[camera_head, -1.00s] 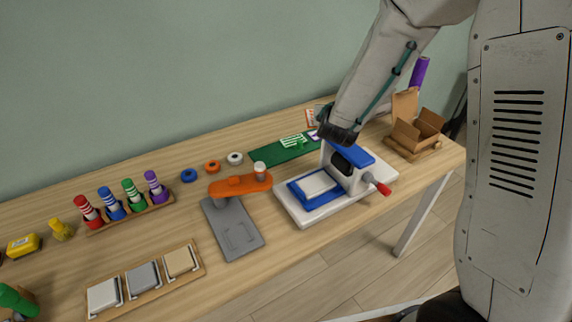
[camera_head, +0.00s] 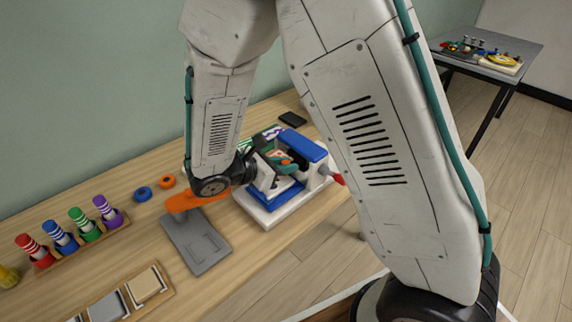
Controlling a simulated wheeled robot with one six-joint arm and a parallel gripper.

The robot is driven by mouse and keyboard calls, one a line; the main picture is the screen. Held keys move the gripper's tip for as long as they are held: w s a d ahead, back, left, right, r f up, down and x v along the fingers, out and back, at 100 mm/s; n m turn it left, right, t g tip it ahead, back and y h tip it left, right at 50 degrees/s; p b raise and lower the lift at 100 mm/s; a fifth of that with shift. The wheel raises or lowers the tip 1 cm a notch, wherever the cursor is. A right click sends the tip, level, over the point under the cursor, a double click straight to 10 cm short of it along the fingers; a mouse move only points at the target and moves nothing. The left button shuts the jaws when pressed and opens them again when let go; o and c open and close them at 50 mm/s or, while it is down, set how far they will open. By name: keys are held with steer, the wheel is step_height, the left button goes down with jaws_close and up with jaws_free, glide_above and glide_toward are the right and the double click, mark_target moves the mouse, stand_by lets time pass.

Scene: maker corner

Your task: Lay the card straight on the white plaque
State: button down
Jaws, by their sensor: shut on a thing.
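My gripper (camera_head: 280,162) is low over the hand press, coming in from the left. It is shut on a small card (camera_head: 284,155), of which only a little orange and pale surface shows between the dark and teal parts. The press (camera_head: 303,146) has a white base, a blue top and a red-tipped handle. Its blue tray (camera_head: 288,194) is just below my gripper. The white plaque in this tray is mostly hidden by my gripper. I cannot tell whether the card touches the plaque or how straight it is.
An orange lever tool on a grey plate (camera_head: 199,245) stands left of the press. Orange (camera_head: 167,182) and blue (camera_head: 143,194) rings lie behind it. A purple-and-white card (camera_head: 273,132) and a black flat item (camera_head: 293,119) lie behind the press. My arm covers the right end.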

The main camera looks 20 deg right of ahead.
steer(key=shift+s+d+f, duration=0.1)
steer(key=shift+s, duration=0.15)
steer(key=shift+f, duration=2.9)
steer(key=shift+f, duration=0.45)
steer(key=c, duration=1.2)
jaws_free()
steer(key=shift+c, duration=0.2)
